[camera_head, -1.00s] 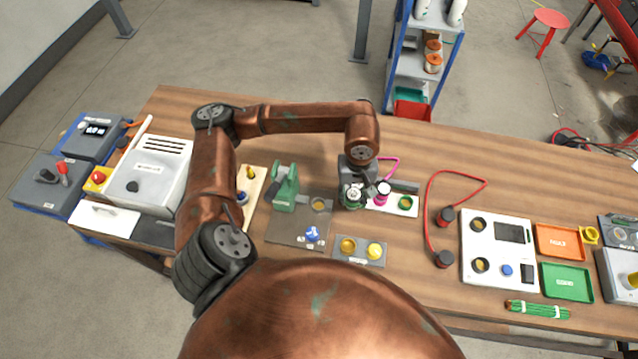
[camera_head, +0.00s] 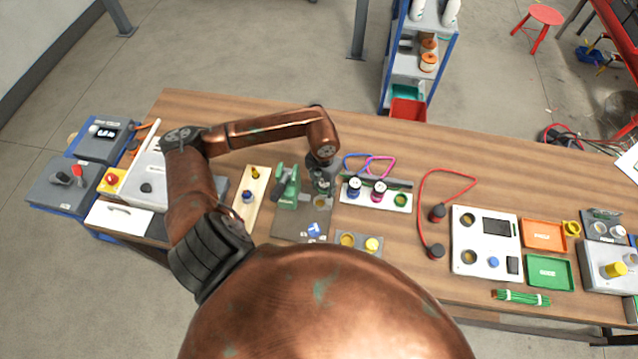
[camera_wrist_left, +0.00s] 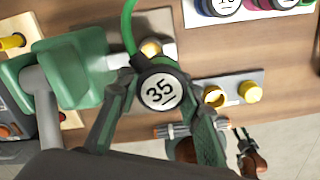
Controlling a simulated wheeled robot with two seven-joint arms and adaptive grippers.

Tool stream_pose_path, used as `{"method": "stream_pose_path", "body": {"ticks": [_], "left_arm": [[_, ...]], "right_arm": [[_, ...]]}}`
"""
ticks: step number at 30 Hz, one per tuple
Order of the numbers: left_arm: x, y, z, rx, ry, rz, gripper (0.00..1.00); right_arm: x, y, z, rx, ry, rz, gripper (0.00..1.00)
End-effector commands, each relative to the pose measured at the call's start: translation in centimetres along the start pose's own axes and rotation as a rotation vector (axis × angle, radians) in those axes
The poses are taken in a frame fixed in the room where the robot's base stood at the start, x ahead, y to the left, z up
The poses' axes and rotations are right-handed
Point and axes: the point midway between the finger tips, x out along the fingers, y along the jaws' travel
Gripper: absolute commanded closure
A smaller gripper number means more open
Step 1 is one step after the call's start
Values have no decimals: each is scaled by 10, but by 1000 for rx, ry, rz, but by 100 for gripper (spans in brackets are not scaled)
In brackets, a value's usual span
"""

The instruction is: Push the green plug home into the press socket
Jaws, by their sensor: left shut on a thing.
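The green plug (camera_wrist_left: 160,92), with a black body, a round face marked 35 and a green cable, is between the fingers of my left gripper (camera_wrist_left: 158,110). In the head view the left gripper (camera_head: 321,186) is just right of the green press (camera_head: 287,190). The press also shows at the left of the wrist view (camera_wrist_left: 75,70). A brass-coloured ring socket (camera_wrist_left: 150,48) sits on the grey plate beside the press. In the wrist view the plug appears apart from this ring; its height above the plate is unclear.
A white strip (camera_head: 392,203) to the right holds a blue plug (camera_head: 354,188) and a magenta plug (camera_head: 379,190) with looped cables. A small grey block (camera_head: 358,255) with two yellow parts stands in front. A wooden board (camera_head: 252,195) stands left of the press.

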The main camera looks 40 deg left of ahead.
Motion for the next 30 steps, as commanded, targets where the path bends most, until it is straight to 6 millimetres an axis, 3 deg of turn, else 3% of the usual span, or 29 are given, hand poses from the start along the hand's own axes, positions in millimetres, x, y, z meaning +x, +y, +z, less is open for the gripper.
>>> {"method": "stream_pose_path", "body": {"ticks": [3,8,17,30], "left_arm": [[0,9,-3,-158,1,7,96],[2,13,-5,-260,0,10,96],[15,14,-5,-271,0,10,96],[56,14,-6,-270,1,10,96]], "right_arm": [[-7,4,-10,-3,12,4,60],[-8,6,-15,-5,19,6,60],[0,5,-12,-5,16,5,60],[25,-2,-4,-2,7,-1,60]]}}
